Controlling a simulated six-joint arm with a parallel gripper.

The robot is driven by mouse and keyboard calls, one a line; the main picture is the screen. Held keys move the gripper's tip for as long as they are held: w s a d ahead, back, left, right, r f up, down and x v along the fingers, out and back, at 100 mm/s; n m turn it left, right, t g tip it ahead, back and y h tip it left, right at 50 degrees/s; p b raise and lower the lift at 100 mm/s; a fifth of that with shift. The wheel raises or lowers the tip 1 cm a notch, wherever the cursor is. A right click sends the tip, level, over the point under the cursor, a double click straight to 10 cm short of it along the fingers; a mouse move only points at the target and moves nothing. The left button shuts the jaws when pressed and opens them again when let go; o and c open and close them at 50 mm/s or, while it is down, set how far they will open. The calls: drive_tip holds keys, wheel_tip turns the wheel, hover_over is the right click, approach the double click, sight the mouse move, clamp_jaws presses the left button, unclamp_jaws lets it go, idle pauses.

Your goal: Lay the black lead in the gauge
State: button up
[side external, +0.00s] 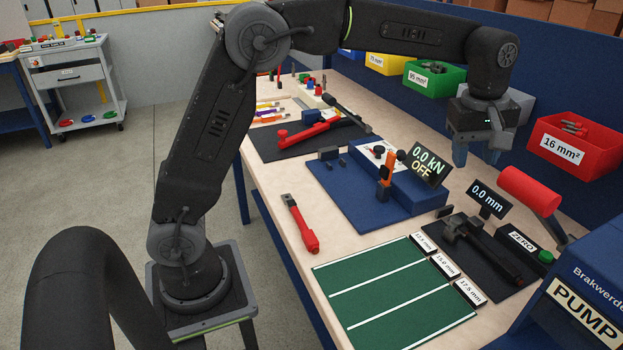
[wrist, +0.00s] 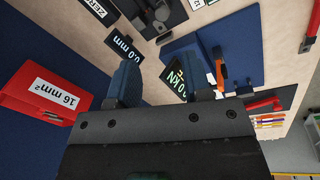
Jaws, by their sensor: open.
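The gauge (side external: 468,262) is a dark plate with a black clamp-like tool, beside a tilted display (side external: 488,199) reading 0.0 mm. In the wrist view the gauge (wrist: 150,16) is partly cut off at the top edge. A long black piece (side external: 492,255) lies along the gauge plate; I cannot tell whether it is the black lead or part of the gauge. No other black lead can be made out clearly. My gripper (side external: 478,154) is open and empty, high above the bench near its back edge. Its spread fingers also show in the wrist view (wrist: 165,82).
A blue press (side external: 400,185) with a display reading 0.0 kN OFF stands left of the gauge. A green mat (side external: 395,285) is clear. A red bin (side external: 572,150) and the pump's red handle (side external: 528,190) flank my gripper's right.

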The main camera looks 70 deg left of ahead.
drive_tip(key=s+a+r+m+t, duration=0.1)
drive_tip(key=s+a+r+m, duration=0.25)
drive_tip(key=s, duration=0.35)
drive_tip(key=s+a+f+m+t, duration=0.1)
drive_tip(key=s+f+m, duration=0.1)
drive_tip(key=s, duration=0.5)
drive_tip(key=s+a+f+m+t, duration=0.1)
drive_tip(key=s+m, duration=0.3)
drive_tip(key=s, duration=0.3)
drive_tip(key=s+a+f+m+t, duration=0.1)
drive_tip(key=s+f+m, duration=0.1)
drive_tip(key=s, duration=0.5)
drive_tip(key=shift+s+f+m, duration=0.15)
drive_tip(key=shift+f+m, duration=0.15)
drive_tip(key=shift+m, duration=0.55)
